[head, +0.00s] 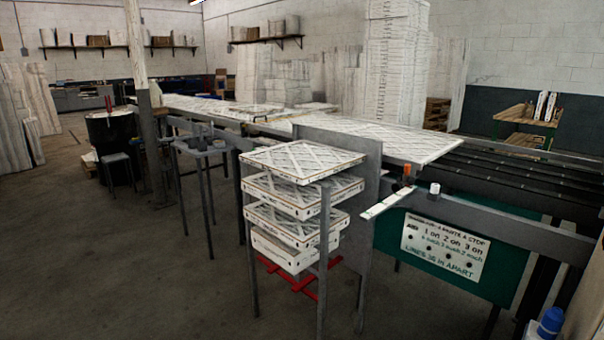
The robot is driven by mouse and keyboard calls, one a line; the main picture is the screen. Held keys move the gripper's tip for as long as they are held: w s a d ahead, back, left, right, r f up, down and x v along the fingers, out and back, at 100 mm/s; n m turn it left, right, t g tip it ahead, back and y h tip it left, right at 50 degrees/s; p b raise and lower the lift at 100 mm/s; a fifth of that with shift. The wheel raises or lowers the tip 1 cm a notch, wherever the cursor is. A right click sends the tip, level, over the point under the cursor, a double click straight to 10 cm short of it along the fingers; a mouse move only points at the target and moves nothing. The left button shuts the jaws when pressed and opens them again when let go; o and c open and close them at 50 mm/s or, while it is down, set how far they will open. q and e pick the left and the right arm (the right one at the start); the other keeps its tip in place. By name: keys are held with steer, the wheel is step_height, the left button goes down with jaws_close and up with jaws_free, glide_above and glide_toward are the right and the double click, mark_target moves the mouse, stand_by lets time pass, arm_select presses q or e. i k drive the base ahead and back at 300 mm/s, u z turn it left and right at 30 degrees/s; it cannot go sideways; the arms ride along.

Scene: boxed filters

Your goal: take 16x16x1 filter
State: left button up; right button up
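Several white boxed filters with criss-cross fronts sit one above another in a grey metal rack (323,255) near the middle. The top filter (302,160) lies flat on top of the rack. Below it are a second filter (300,192), a third filter (297,222) and a lowest filter (285,252), with gaps between them. Any size print on their edges is too small to read, so I cannot tell which is 16x16x1. Neither of my grippers is in view.
A long table (440,149) with flat filters runs behind the rack. A green panel with a white sign (445,250) stands to its right. A grey stand (205,150) and a dark drum (112,132) are at left. Open floor (120,265) lies front left.

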mark_target(303, 161)
steer(key=u, duration=1.05)
steer(key=i, duration=4.3)
steer(key=z, duration=3.2)
